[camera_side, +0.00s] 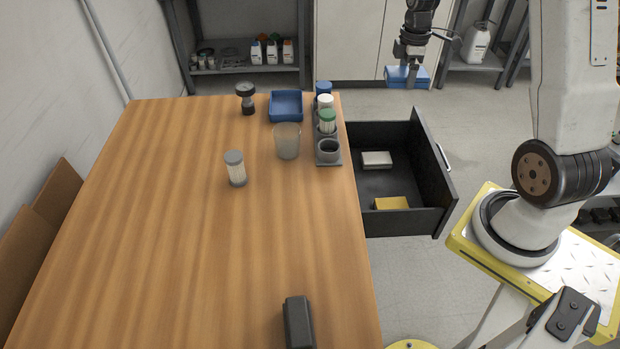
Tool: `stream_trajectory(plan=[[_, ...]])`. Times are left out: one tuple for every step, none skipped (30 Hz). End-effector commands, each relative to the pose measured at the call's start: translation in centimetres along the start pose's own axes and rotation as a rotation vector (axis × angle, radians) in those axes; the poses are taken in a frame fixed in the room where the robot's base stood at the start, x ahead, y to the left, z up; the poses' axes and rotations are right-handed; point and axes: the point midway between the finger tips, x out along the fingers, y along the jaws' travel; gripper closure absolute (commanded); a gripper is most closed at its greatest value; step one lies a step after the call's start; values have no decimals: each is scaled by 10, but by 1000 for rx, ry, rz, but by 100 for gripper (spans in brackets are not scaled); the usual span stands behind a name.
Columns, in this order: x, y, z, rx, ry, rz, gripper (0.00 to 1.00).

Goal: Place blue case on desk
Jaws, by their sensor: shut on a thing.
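My gripper (410,68) is at the upper right of the side view, shut on the blue case (396,74). It holds the case in the air, to the right of the desk's far end and beyond the open drawer. The fingertips partly cover the case. The desk (190,250) has a wooden top with a wide bare area at its middle and front.
An open black drawer (442,190) holds a white box (377,159) and a yellow box (391,203). On the desk stand a blue tray (286,119), a clear cup (287,142), a lidded jar (235,168), a rack (328,159) with capped containers, and a black case (298,322).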

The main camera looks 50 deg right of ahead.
Motion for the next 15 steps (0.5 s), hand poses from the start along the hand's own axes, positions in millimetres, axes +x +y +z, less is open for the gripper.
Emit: stream_trajectory(plan=[[-10,1,0,0,1,5,71],[-14,0,0,0,1,5,71],[-11,0,-9,-37,0,1,71],[-11,1,-14,-59,0,1,71],[-11,1,-19,-82,0,1,71],[-11,1,-25,-112,0,2,71],[-11,1,-30,-136,0,2,71],[-11,1,-36,-160,0,2,71],[-11,0,-43,-194,0,2,71],[-11,0,-49,-220,0,2,71],[-11,0,-55,-248,0,1,71],[-11,-1,-64,-288,0,0,71],[-11,-2,-71,-321,0,1,71],[-11,-3,-79,-354,0,1,71],[-11,-4,-90,-404,0,2,71]])
